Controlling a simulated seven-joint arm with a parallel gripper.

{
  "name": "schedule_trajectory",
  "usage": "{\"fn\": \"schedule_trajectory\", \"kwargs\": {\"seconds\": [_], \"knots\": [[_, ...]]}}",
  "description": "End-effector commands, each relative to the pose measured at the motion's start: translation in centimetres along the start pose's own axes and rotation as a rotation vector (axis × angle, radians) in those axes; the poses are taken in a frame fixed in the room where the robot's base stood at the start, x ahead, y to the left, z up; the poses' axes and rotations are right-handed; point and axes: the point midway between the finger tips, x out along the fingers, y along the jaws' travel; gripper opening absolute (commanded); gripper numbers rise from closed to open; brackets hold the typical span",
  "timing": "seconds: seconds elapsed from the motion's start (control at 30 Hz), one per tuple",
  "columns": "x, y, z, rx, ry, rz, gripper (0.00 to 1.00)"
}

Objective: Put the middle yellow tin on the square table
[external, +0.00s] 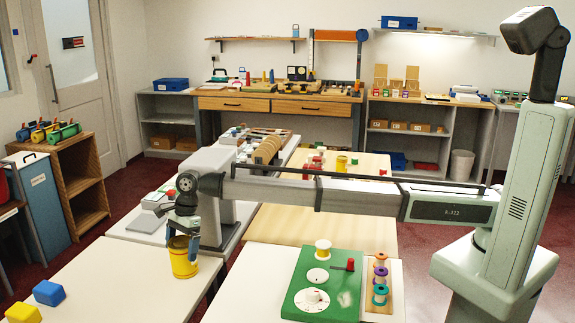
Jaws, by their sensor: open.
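A yellow tin (184,262) is upright at the right edge of the white table (130,275) at the front left. My gripper (183,238) points down at the tin's top, with its fingers open at the rim. I cannot tell whether the fingers touch the tin. Another, smaller-looking yellow tin (341,163) stands farther back on a pale wooden table (375,215). I cannot tell which table is the square one; part of the wooden table is hidden behind my arm.
A blue block (48,293) and a yellow block (22,313) lie at the front left. Red pieces (313,165) stand near the far tin. The wooden table's near part is clear.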

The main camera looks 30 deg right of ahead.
Motion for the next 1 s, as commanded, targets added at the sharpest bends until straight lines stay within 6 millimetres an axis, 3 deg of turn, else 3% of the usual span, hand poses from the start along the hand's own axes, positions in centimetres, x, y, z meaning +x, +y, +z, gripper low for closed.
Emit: {"fn": "schedule_trajectory", "kwargs": {"seconds": [0.3, 0.5, 0.7, 1.0], "knots": [[-6.0, 0.0, -0.1, 0.001, -0.001, -0.001, 1.00], [-8.9, 0.0, -0.1, 0.000, 0.000, 0.000, 1.00], [-10.3, 0.0, 0.0, 0.000, 0.000, 0.000, 1.00], [-10.5, 0.0, 0.0, 0.000, 0.000, 0.001, 1.00]]}}
